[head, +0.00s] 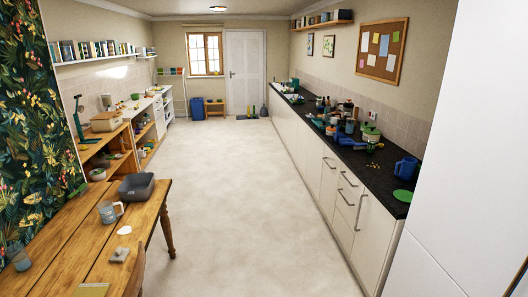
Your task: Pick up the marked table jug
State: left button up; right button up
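A pale grey-blue jug with a handle (108,212) stands upright on the wooden table (66,262) at the lower left. A darker blue jug (405,168) stands on the black worktop at the right. No mark shows clearly on either jug, so I cannot tell which is the marked one. Neither of my grippers is in view.
A grey basin (137,187) stands on the table's far end, behind the pale jug. A small white object (124,230) and a grey-blue vessel (19,257) are also on the table. The right worktop (382,186) is cluttered. The pale floor (232,205) between is clear.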

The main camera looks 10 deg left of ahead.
aim_at(106, 209)
jog(key=i, duration=1.85)
jog(key=u, duration=1)
jog(key=i, duration=0.95)
jog(key=u, duration=1)
